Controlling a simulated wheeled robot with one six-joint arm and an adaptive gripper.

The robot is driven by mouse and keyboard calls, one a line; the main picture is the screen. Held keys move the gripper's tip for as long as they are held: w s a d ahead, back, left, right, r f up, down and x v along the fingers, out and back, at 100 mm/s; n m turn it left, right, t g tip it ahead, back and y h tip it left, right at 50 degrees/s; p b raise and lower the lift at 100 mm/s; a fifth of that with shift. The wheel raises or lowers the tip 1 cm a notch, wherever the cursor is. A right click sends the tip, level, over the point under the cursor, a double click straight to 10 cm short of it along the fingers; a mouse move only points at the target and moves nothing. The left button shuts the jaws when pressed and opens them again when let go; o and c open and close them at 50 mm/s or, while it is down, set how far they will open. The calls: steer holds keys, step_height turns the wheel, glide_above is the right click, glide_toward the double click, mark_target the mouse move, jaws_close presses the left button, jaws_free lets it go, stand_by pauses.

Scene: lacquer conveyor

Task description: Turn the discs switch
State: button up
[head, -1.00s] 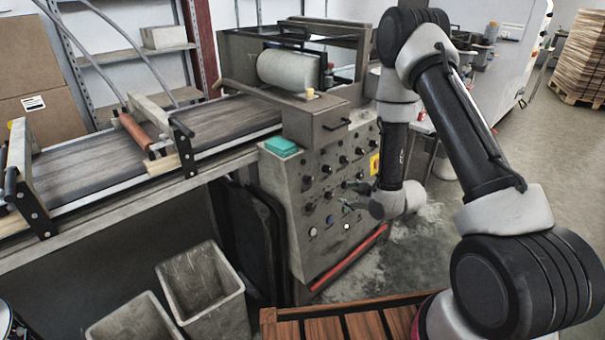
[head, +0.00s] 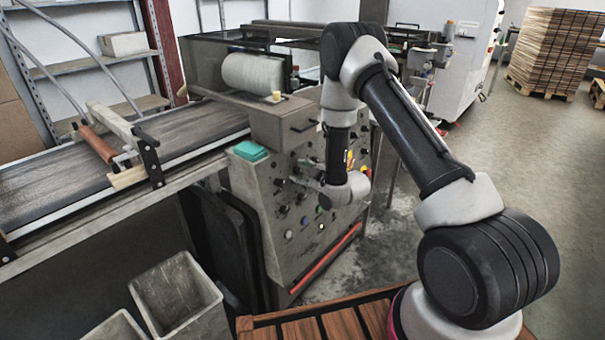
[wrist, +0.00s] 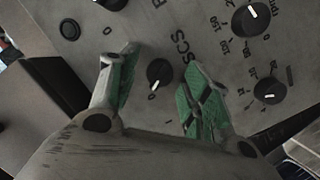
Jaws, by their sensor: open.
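The discs switch (wrist: 160,73) is a round black knob with a white pointer mark on the grey control panel (wrist: 190,25). In the wrist view, part of its label, ending in "SCS", shows beside it, with a "0" below. My gripper (wrist: 162,60) is open, with its green-padded fingers on either side of the knob. Gaps show between the pads and the knob, and I see no contact. In the head view, my gripper (head: 308,180) is in front of the panel, and I cannot pick out the discs switch there.
Other knobs (wrist: 251,20) (wrist: 270,90) sit right of the switch, and a black button (wrist: 69,29) is at upper left. In the head view, a conveyor (head: 190,130) runs left from the machine. Grey bins (head: 178,292) stand below it. Open floor lies to the right.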

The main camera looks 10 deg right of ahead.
steer(key=c, duration=1)
steer(key=shift+c, duration=0.2)
steer(key=shift+m, duration=0.3)
steer(key=m+g, duration=0.1)
steer(key=m, duration=0.3)
steer(key=shift+d+r+m+y, duration=0.1)
steer(key=shift+m+y, duration=0.2)
steer(key=shift+m, duration=0.1)
steer(key=m+g+y, duration=0.1)
steer(key=m, duration=0.3)
steer(key=shift+w+d+m, duration=0.1)
steer(key=shift+m, duration=0.2)
steer(key=shift+g, duration=0.3)
steer(key=o, duration=1)
